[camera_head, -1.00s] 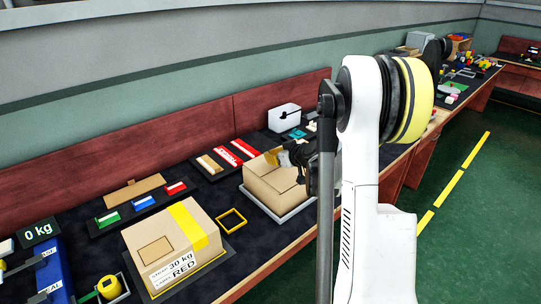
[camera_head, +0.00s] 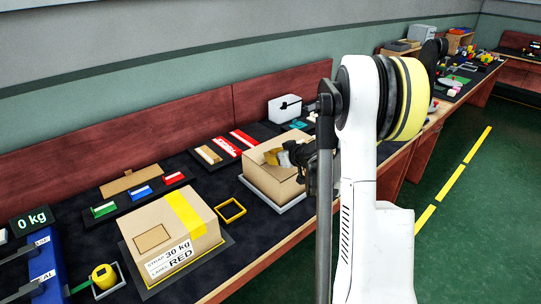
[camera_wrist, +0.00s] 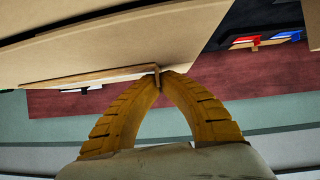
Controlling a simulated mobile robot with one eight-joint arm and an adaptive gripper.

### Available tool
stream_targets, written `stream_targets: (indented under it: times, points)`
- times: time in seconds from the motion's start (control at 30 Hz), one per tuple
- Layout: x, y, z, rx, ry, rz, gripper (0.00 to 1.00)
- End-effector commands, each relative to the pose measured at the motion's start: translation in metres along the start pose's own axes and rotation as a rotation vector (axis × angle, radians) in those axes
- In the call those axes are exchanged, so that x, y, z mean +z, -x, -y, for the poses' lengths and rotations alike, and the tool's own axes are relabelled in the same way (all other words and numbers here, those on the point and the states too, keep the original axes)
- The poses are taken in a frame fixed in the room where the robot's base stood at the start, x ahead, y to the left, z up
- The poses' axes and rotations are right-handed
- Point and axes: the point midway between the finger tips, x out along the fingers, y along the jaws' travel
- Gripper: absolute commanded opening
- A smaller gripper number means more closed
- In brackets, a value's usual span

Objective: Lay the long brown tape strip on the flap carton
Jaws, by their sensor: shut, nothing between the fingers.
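The flap carton (camera_head: 268,184) is a tan box on a pale tray in the middle of the head view, partly hidden by my arm. My yellow-fingered gripper (camera_head: 272,157) is over its far top side. In the wrist view my gripper (camera_wrist: 160,73) is shut and its tips meet at the edge of a tan cardboard surface (camera_wrist: 120,45). A thin brown strip-like edge (camera_wrist: 95,78) runs along there; I cannot tell whether it is tape or a flap. A brown strip (camera_head: 208,154) lies on the dark holder beside red strips.
A closed carton (camera_head: 155,222) with yellow tape and a RED label stands at front left. A yellow square frame (camera_head: 231,210) lies between the cartons. A white box (camera_head: 284,108) stands behind. Small green, blue and red blocks lie at left.

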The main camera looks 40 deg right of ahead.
Motion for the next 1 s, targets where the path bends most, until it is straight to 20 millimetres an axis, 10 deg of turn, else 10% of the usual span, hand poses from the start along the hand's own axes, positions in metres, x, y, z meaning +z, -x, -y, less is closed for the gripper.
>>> stream_targets:
  times: [0.1,0.23,0.63,1.0]
  points:
    - [0.000,0.000,0.000,0.000,0.000,0.000,0.00]
    - [0.000,0.000,0.000,0.000,0.000,0.000,0.31]
    - [0.000,0.009,-0.001,0.001,-0.002,0.000,0.31]
    - [0.000,0.087,-0.001,0.003,-0.001,0.001,0.31]
